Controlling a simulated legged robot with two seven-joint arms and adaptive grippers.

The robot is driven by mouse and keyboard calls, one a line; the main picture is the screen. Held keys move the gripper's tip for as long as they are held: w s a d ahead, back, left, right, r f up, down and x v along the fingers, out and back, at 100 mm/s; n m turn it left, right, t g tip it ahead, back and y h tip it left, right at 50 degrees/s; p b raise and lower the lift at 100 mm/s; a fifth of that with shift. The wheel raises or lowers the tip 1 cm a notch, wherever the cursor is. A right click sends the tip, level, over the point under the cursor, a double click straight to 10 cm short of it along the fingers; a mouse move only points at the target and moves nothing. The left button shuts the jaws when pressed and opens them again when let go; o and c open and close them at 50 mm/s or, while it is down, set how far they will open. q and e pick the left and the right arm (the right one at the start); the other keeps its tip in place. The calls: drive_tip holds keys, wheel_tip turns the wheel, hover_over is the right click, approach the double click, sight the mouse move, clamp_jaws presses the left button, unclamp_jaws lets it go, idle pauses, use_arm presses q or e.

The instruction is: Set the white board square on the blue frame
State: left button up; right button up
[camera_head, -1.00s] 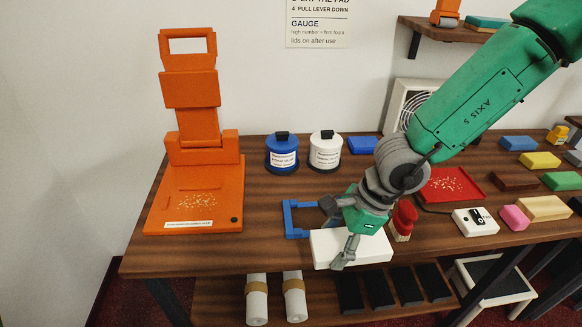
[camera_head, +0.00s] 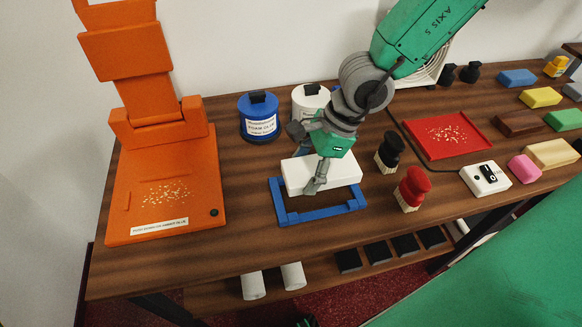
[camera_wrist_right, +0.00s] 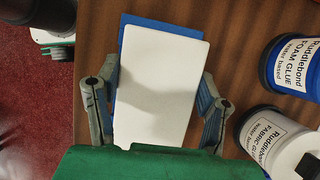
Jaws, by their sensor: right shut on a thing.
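My right gripper (camera_head: 306,160) is shut on the white board (camera_head: 343,173), with one finger on each long side. In the right wrist view the board (camera_wrist_right: 160,90) lies between the fingers (camera_wrist_right: 158,110). The blue frame (camera_head: 325,213) is on the counter under the board. Its front bar and front corners show clear of the board; the back is mostly hidden. In the wrist view, blue of the frame (camera_wrist_right: 160,23) shows past the board's top edge, about parallel to it. I cannot tell whether board and frame touch. My left gripper is not in view.
Blue-lidded (camera_head: 259,120) and white (camera_head: 309,101) glue pots stand behind the frame. Black (camera_head: 389,152) and red (camera_head: 412,187) brushes stand to its right, near a red tray (camera_head: 447,135). An orange press (camera_head: 165,180) stands left. Counter in front of the frame is clear.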

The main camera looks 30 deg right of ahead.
sight(301, 197)
drive_tip(key=d+f+b, duration=0.2)
drive_tip(key=f, duration=0.1)
drive_tip(key=shift+w+d+f+b, duration=0.15)
drive_tip(key=shift+d+b, duration=0.05)
drive_tip(key=shift+b, duration=0.1)
drive_tip(key=a, duration=0.1)
drive_tip(key=a+f+b, duration=0.1)
drive_tip(key=a, duration=0.1)
drive_tip(key=a+b, duration=0.1)
drive_tip(key=shift+a+f, duration=0.4)
drive_tip(key=shift+f, duration=0.1)
drive_tip(key=d, duration=0.3)
drive_tip(key=shift+d+f, duration=0.2)
drive_tip(key=shift+f, duration=0.15)
drive_tip(key=shift+d, duration=0.25)
drive_tip(key=shift+a+r, duration=0.1)
drive_tip(key=shift+a, duration=0.85)
drive_tip(key=shift+d, duration=0.35)
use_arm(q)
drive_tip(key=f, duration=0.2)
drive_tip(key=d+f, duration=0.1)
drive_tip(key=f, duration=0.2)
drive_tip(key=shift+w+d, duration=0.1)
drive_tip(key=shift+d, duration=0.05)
use_arm(e)
drive_tip(key=shift+a+r, duration=0.1)
